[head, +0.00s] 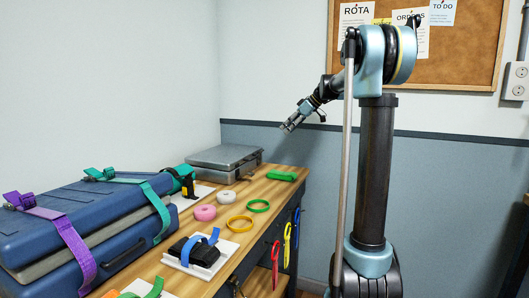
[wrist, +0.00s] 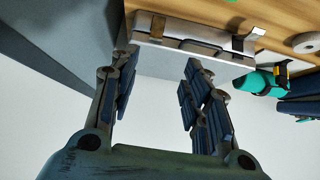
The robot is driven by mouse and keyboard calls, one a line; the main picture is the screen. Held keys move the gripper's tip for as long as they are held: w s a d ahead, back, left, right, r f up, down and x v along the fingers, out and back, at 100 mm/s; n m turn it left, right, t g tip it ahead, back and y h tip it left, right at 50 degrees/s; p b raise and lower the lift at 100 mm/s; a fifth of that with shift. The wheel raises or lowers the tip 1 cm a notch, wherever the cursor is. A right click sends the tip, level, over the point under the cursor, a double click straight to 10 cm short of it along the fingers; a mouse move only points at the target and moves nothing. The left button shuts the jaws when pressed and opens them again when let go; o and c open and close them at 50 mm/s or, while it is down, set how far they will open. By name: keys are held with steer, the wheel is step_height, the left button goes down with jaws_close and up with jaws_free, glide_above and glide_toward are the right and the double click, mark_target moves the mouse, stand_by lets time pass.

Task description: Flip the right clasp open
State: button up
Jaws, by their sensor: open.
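A grey case (head: 225,157) lies closed on the far end of the wooden bench. In the wrist view, which looks upside down, the grey case (wrist: 200,31) lies beyond my fingertips. Its long side carries two clasps: a brownish one (wrist: 157,26) at picture left and another (wrist: 240,43) at picture right, with a pale metal piece beside it. Which one is the right clasp is unclear from this turned view. In the head view the clasps are too small to make out. My gripper (head: 287,128) is open and empty, in the air right of the case and apart from it; its fingers (wrist: 160,75) are spread.
A blue case (head: 95,222) with purple and teal straps fills the near left of the bench. Rolls of tape (head: 205,212), rings (head: 240,223) and a strap on a white board (head: 172,261) lie between. A green item (head: 282,175) lies near the bench's right edge. Coloured tools hang from the bench side.

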steer(key=w+x, duration=0.1)
steer(key=x, duration=1.6)
steer(key=shift+a, duration=0.4)
steer(key=shift+w+r, duration=0.1)
steer(key=shift+w, duration=0.05)
jaws_close()
